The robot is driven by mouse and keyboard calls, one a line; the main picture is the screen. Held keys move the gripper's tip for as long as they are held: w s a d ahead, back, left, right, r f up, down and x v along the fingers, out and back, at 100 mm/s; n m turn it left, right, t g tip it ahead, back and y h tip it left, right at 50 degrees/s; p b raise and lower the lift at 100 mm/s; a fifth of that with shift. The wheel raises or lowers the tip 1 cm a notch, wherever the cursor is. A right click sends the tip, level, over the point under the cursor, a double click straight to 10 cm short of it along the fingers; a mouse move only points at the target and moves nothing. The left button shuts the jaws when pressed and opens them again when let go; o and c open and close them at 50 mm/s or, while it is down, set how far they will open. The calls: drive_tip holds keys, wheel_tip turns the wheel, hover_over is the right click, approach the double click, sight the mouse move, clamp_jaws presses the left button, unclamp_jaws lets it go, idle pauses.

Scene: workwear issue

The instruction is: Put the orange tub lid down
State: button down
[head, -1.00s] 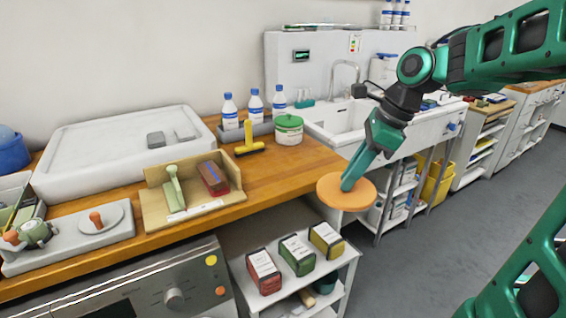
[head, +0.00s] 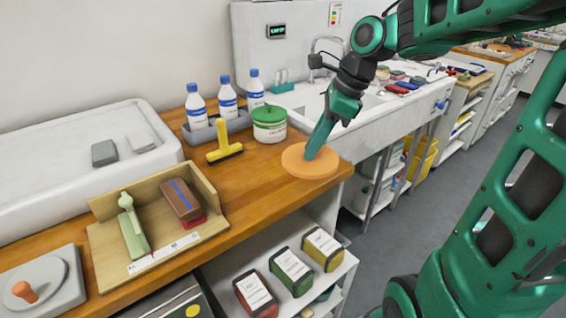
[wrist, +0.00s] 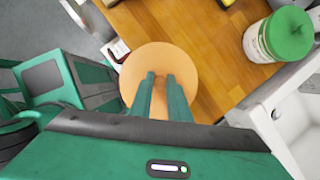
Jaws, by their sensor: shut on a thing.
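The orange tub lid (head: 297,166) is a flat round disc at the right end of the wooden counter (head: 262,188). My gripper (head: 312,155) is shut on the lid from above. In the wrist view the lid (wrist: 150,62) is under the two fingers (wrist: 160,82) of my gripper, with the wooden counter around its right side. The lid appears level and at or just above the counter top; I cannot tell whether it touches.
A white tub with a green lid (head: 269,125) stands close behind the orange lid. A yellow squeegee-like tool (head: 223,143) and several blue-capped bottles (head: 228,97) are further left. A wooden tray (head: 112,240) holds a brush and a block. The sink (head: 310,100) lies to the right.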

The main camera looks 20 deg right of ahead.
drive_tip(key=w+a+f, duration=0.1)
drive_tip(key=w+f, duration=0.1)
drive_tip(key=w, duration=0.1)
drive_tip(key=w+a+f, duration=0.1)
drive_tip(key=w, duration=0.2)
drive_tip(key=w+f, duration=0.2)
drive_tip(key=w, duration=0.1)
drive_tip(key=shift+a+f, duration=0.3)
drive_tip(key=shift+a, duration=0.1)
drive_tip(key=shift+f, duration=2.05)
drive_tip(key=shift+f, duration=0.1)
drive_tip(key=c, duration=1.7)
unclamp_jaws()
drive_tip(key=shift+o, duration=0.2)
drive_tip(key=v, duration=1.2)
